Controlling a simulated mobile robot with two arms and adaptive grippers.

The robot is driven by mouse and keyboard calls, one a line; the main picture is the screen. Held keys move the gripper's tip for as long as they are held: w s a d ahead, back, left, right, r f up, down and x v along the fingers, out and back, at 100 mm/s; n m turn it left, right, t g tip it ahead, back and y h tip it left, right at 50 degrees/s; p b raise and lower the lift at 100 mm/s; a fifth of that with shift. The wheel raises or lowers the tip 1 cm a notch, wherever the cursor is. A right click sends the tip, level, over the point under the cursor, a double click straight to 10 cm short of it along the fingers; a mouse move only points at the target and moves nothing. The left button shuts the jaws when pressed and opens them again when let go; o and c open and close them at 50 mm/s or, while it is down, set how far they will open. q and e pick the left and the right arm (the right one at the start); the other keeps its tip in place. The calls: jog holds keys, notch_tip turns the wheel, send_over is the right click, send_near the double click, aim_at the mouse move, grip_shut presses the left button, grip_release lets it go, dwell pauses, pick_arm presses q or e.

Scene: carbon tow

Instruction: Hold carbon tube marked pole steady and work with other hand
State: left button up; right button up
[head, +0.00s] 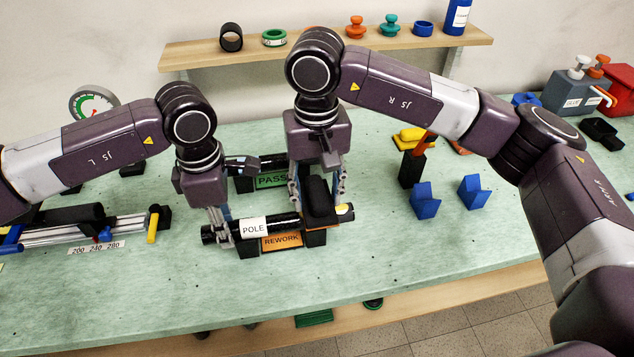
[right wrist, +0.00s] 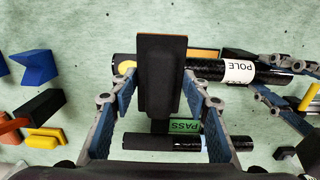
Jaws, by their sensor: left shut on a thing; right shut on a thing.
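The black carbon tube marked POLE (head: 270,226) lies level on the holder with the orange REWORK label (head: 281,242). My left gripper (head: 222,230) is shut on the tube's left end. My right gripper (head: 318,200) is shut on a black block with an orange underside (head: 319,196), placed over the tube's right part. Whether the block touches the tube is hard to tell. In the right wrist view the block (right wrist: 162,75) stands between the blue finger pads and hides part of the tube (right wrist: 205,69); a yellow spot shows at the tube's end.
Another black tube (right wrist: 160,141) lies behind, at the holder with the green PASS label (head: 271,180). Blue blocks (head: 424,202), a black block (head: 411,170) and a yellow piece (head: 409,139) stand to the right. A measuring rail (head: 110,229) is at left. The front bench is clear.

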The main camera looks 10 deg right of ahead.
pick_arm(q)
jog(key=shift+s+f, duration=0.2)
jog(key=shift+f, duration=0.05)
pick_arm(e)
jog(key=shift+f, duration=0.3)
jog(key=shift+f, duration=0.6)
